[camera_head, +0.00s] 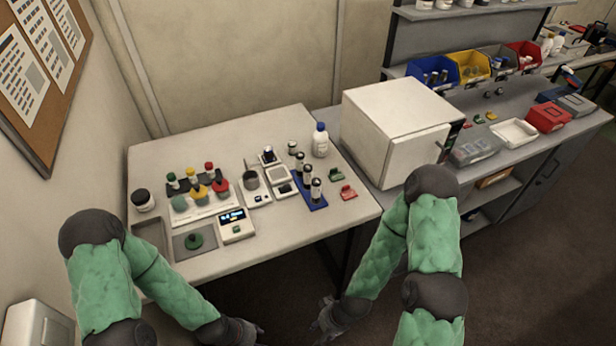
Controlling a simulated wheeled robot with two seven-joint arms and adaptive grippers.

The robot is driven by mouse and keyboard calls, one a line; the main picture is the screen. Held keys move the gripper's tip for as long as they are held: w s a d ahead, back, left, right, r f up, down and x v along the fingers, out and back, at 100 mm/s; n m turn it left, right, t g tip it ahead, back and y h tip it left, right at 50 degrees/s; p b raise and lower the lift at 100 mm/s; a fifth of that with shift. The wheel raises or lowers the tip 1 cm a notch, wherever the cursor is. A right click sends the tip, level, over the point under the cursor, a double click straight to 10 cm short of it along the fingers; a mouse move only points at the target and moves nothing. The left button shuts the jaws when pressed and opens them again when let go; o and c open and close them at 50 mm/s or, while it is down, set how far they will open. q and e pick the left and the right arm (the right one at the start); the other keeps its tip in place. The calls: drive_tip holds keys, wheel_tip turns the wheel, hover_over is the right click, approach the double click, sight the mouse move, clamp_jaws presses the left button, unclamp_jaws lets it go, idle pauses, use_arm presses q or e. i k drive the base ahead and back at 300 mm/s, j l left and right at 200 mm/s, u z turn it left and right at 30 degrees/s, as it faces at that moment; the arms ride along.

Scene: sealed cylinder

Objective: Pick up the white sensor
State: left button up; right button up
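Several small white devices stand on the table, and I cannot tell for certain which one is the white sensor. One white unit (237,228) has a lit display and stands near the front edge. Behind it are a white unit with a grey round cup (251,180), a white unit with a small dark screen (279,177), and a small white unit with a dark round top (268,156). My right gripper (320,315) hangs in front of and below the table edge, apparently open and empty. My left gripper (258,334) is low at the bottom edge, partly cut off, its fingers unclear.
The table (290,247) also holds a rack with coloured-cap bottles (200,203), a blue rack with vials (316,204), a blue-capped bottle (320,143), a black-lidded jar (143,199) and red and green clips. A white box (388,125) stands right. The table's front right is clear.

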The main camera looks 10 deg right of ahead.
sight(307, 168)
drive_tip(key=l+u, duration=0.75)
drive_tip(key=l, duration=0.2)
drive_tip(key=k+l+u, duration=0.1)
drive_tip(key=l+u, duration=0.3)
drive_tip(key=k+l+u, duration=0.15)
drive_tip(key=l+u, duration=0.2)
drive_tip(key=l, duration=0.1)
